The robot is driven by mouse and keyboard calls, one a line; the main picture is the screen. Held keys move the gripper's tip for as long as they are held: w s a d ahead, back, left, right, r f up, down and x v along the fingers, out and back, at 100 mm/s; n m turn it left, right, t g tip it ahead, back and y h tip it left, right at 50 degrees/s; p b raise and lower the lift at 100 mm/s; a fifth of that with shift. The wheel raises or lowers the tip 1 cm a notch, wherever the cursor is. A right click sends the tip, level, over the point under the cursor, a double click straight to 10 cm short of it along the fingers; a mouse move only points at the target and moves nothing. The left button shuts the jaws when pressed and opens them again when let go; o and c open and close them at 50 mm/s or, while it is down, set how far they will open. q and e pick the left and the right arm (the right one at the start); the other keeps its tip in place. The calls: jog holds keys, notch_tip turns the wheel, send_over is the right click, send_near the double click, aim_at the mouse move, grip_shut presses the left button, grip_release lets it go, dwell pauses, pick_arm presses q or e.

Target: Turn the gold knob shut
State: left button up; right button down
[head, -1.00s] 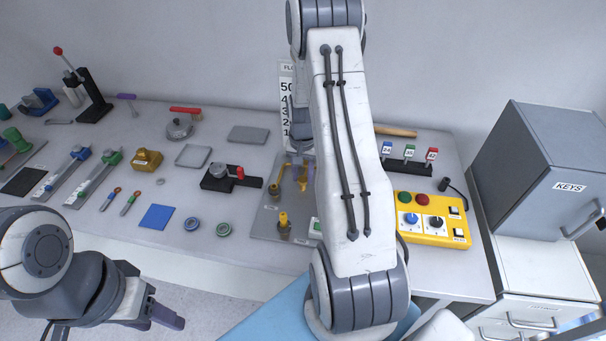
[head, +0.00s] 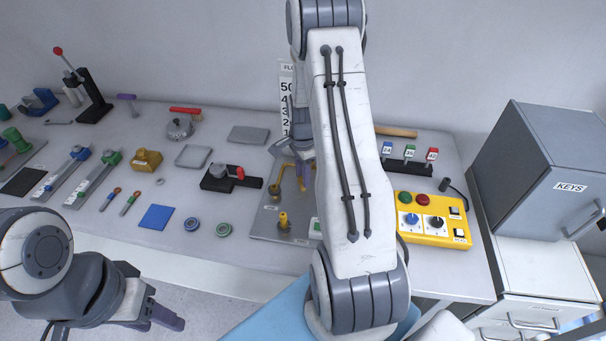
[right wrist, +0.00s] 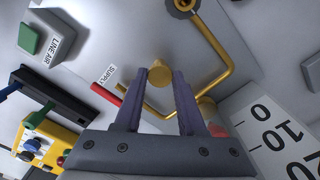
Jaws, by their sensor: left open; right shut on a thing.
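The gold knob (right wrist: 159,75) is a small round gold piece between the fingertips of my right gripper (right wrist: 165,77) in the right wrist view. The right gripper is shut on it, with one purple-grey finger on each side. Gold pipe (right wrist: 222,50) runs beside and behind it. In the head view the gold pipework (head: 284,174) stands on a grey plate (head: 262,222), and my right arm hides the knob and most of the right gripper. My left gripper (head: 168,316) is open and empty at lower left, in front of the table.
A yellow fitting (head: 284,221) stands at the plate's front. A red bar (right wrist: 107,95) by a SUPPLY label and a numbered scale (right wrist: 275,130) flank the right gripper. A yellow control box (head: 432,220) stands to the right. Several tools and parts lie to the left.

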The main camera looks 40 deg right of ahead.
jog(key=shift+w+r+m, duration=0.1)
jog(key=shift+w+m, duration=0.1)
jog(key=shift+m, duration=0.4)
jog(key=c, duration=0.6)
grip_release()
jog(key=shift+o, duration=0.5)
jog(key=shift+s, duration=0.1)
notch_tip(320, 180, up, 10)
jog(key=b, duration=0.1)
jog(key=shift+r+b, duration=0.2)
jog(key=shift+b, duration=0.1)
